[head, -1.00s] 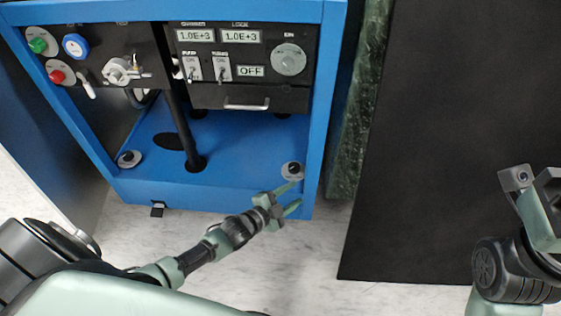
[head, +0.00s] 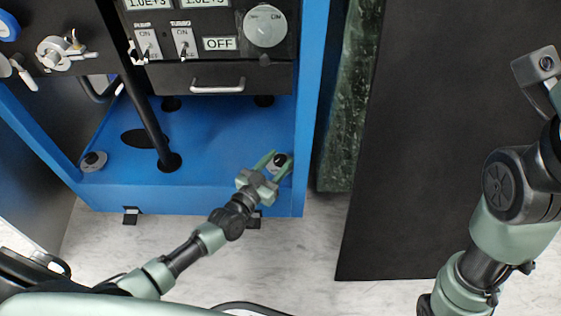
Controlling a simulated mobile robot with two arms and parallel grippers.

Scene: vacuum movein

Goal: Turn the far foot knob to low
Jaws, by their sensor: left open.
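Two foot knobs sit on the blue base of the cabinet (head: 215,200). One foot knob (head: 93,161) is at the left front corner. The other foot knob (head: 279,160), dark on a pale disc, is at the right front corner; I cannot tell from this view which one is the far one. My left gripper (head: 275,163) is open, its green fingers on either side of the right corner knob. Whether they touch it, and the knob's setting mark, cannot be made out. My right arm shows at the right, but its fingers are out of view.
Above the base is a black panel with switches, an OFF display (head: 219,43) and a drawer handle (head: 217,87). A black post (head: 145,115) rises from the base. A green marble slab (head: 346,110) and a large dark panel (head: 430,140) stand to the right.

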